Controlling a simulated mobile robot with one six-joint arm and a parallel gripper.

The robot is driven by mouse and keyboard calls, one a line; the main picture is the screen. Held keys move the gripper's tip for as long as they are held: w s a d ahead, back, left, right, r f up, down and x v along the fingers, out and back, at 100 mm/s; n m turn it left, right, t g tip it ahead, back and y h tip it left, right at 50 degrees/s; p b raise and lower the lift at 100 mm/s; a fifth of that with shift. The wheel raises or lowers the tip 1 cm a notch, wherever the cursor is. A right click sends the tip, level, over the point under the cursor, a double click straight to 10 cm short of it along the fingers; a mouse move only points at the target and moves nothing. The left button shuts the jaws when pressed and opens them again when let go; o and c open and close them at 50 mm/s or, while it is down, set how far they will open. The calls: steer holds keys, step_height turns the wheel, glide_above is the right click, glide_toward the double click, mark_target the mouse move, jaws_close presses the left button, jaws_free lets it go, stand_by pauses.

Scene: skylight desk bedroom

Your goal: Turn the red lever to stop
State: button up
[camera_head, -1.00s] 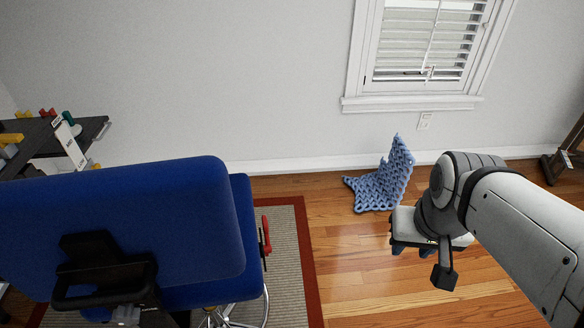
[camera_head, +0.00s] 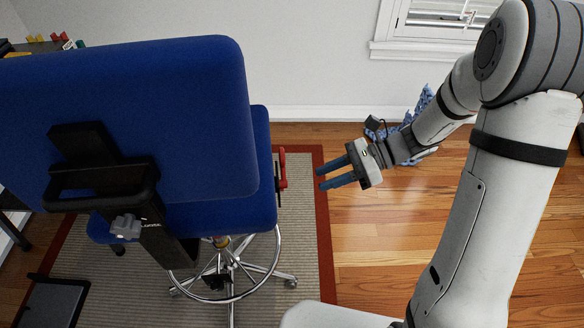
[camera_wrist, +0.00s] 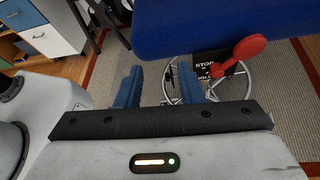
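The red lever (camera_head: 283,168) is on the right side of the blue office chair (camera_head: 190,120), under the seat edge. In the wrist view the red lever (camera_wrist: 240,54) slants up to the right in front of a black plate (camera_wrist: 213,66) with "STOP" printed on it. My gripper (camera_head: 320,178) is to the right of the lever with its blue fingers pointing at it, apart from it. The fingers also show in the wrist view (camera_wrist: 158,84), spread with a gap and nothing between them. The lever lies beyond and to the right of the fingertips there.
The chair's chrome foot ring and wheeled base (camera_head: 232,270) stand on a red-bordered rug (camera_head: 305,235). A blue knitted throw (camera_head: 418,105) lies behind my arm near the wall. The wooden floor (camera_head: 375,235) to the right is mostly clear.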

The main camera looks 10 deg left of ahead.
mark_target(282, 168)
steer(key=w+a+f+m+t+y+b, duration=0.35)
steer(key=w+f+m+y, duration=0.25)
steer(key=w+f+m, duration=0.45)
steer(key=s+a+f, duration=0.1)
steer(key=s+a, duration=0.2)
steer(key=a, duration=0.5)
steer(key=shift+n, duration=0.45)
jaws_close()
